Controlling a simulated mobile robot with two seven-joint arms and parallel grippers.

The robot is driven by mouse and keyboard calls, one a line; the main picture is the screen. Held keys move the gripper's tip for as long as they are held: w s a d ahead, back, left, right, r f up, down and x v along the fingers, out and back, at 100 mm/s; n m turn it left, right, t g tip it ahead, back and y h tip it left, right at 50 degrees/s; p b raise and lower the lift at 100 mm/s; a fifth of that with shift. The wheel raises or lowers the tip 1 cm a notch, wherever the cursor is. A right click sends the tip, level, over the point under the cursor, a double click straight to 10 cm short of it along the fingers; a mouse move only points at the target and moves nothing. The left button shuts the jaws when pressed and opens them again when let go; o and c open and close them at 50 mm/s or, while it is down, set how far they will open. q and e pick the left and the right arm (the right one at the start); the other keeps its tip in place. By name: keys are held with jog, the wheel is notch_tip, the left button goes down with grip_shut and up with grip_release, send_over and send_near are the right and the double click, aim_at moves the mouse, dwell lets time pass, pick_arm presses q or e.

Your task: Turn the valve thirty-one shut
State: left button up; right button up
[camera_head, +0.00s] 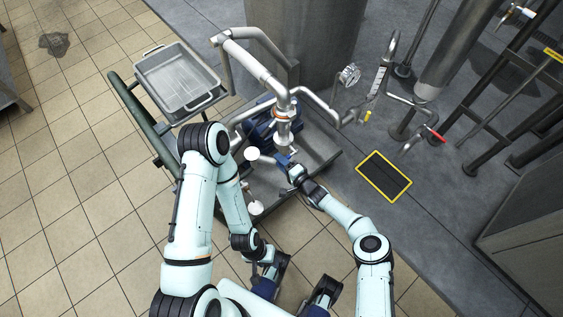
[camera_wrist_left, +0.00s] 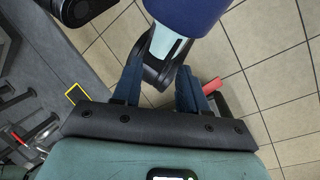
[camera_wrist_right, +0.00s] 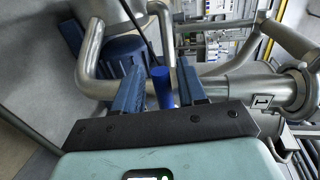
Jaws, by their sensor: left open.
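In the right wrist view a blue cylindrical valve handle (camera_wrist_right: 162,88) stands between the two fingers of my right gripper (camera_wrist_right: 160,70), with gaps beside it. The fingers are apart and not closed on it. In the head view my right gripper (camera_head: 284,160) is beside the steel pipework of the pump cart, and the blue handle cannot be told apart there. My left gripper (camera_head: 272,270) is low near my body, away from the pipes. In the left wrist view its fingers (camera_wrist_left: 158,75) are open with nothing held.
A steel tray (camera_head: 178,78) is at the upper left of the pipework. Steel pipes (camera_head: 258,66) rise close around my right gripper. A red-handled valve (camera_head: 437,136) and a yellow-edged floor grate (camera_head: 384,176) are to the right. The tiled floor (camera_head: 85,190) at left is clear.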

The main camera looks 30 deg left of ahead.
jog(key=shift+d, duration=0.1)
jog(key=shift+s+d+r+p, duration=0.15)
jog(key=shift+d+p, duration=0.15)
pick_arm(q)
jog(key=shift+g, duration=0.5)
jog(key=r+p, duration=0.1)
jog(key=s+r+p, duration=0.1)
jog(key=r+p, duration=0.1)
jog(key=s+r+p, duration=0.1)
jog(key=p, duration=0.1)
jog(key=shift+r, duration=0.25)
pick_arm(e)
jog(key=v, duration=1.2)
jog(key=shift+d, duration=0.25)
jog(key=shift+s, duration=0.1)
